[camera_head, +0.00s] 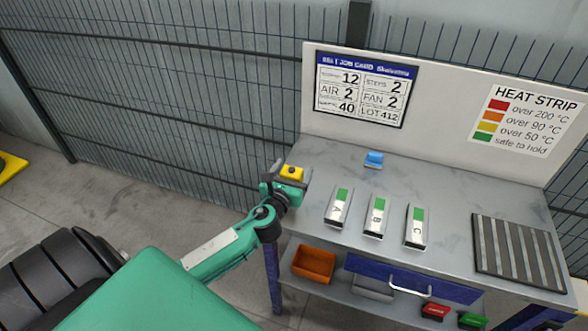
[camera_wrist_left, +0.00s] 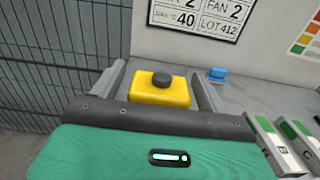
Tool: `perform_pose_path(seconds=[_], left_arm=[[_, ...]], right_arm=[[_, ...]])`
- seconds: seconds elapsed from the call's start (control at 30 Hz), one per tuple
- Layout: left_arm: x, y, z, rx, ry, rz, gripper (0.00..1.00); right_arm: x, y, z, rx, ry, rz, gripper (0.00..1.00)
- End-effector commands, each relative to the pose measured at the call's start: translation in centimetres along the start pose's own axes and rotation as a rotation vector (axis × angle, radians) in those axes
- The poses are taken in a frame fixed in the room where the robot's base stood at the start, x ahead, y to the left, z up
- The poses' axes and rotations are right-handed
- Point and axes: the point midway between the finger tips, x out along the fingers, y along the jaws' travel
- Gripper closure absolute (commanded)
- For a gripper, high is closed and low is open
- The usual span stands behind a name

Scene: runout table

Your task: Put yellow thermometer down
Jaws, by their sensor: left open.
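The yellow thermometer (camera_head: 291,172) is a small yellow block with a black knob on top, at the left end of the grey table (camera_head: 455,185). It also shows in the left wrist view (camera_wrist_left: 160,92), upright between the fingers of my left gripper (camera_wrist_left: 158,84). In the head view my left gripper (camera_head: 290,178) is at the table's left edge, around the thermometer. Its jaws are open, with a finger on either side. The underside of the thermometer is hidden, so I cannot tell whether it touches the table. My right gripper is not in view.
Three metal blocks with green strips, A (camera_head: 339,206), B (camera_head: 376,216) and C (camera_head: 415,226), stand in a row right of the gripper. A blue object (camera_head: 373,159) lies behind them. A ribbed dark mat (camera_head: 515,250) lies at the right. An orange bin (camera_head: 313,263) sits on the lower shelf.

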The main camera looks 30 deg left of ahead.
Motion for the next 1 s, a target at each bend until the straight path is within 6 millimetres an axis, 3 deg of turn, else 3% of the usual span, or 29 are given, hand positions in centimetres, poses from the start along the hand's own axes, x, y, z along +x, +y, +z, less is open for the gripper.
perform_pose_path(seconds=[0.5,0.7,1.0], left_arm=[[-9.2,-0.1,-0.2,-0.001,0.001,-0.003,0.24],[-10.8,0.0,-0.1,-0.001,0.0,-0.001,0.24],[-11.1,0.0,0.0,-0.001,-0.001,-0.001,0.24]], right_arm=[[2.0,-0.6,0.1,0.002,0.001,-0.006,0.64],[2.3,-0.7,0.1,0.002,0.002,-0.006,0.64],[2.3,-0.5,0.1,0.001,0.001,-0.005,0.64]])
